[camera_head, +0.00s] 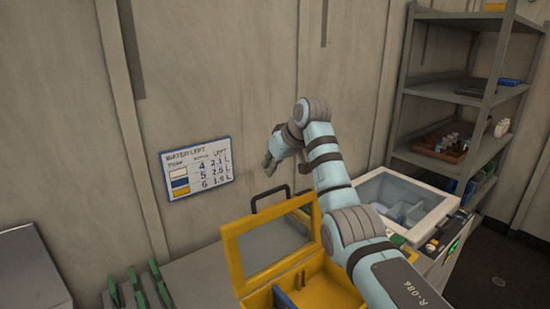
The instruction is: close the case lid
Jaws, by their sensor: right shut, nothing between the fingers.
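The case (331,291) is yellow and stands on the bench at the lower middle. Its lid (232,261) stands raised, with a yellow frame around a see-through panel. A dark handle (270,194) shows at the top of the lid. A dark blue item (283,299) shows inside the case. My right arm comes up from the lower right and covers the case's right side. My right gripper (269,160) is shut and empty, above and behind the lid, apart from it. My left gripper is not in view.
A white bin with a clear top (422,198) stands right of my arm. Grey shelves (464,17) with trays stand at the right. Green tools (137,290) lie on the bench (196,274) left of the case. A written board (199,194) hangs on the wall behind.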

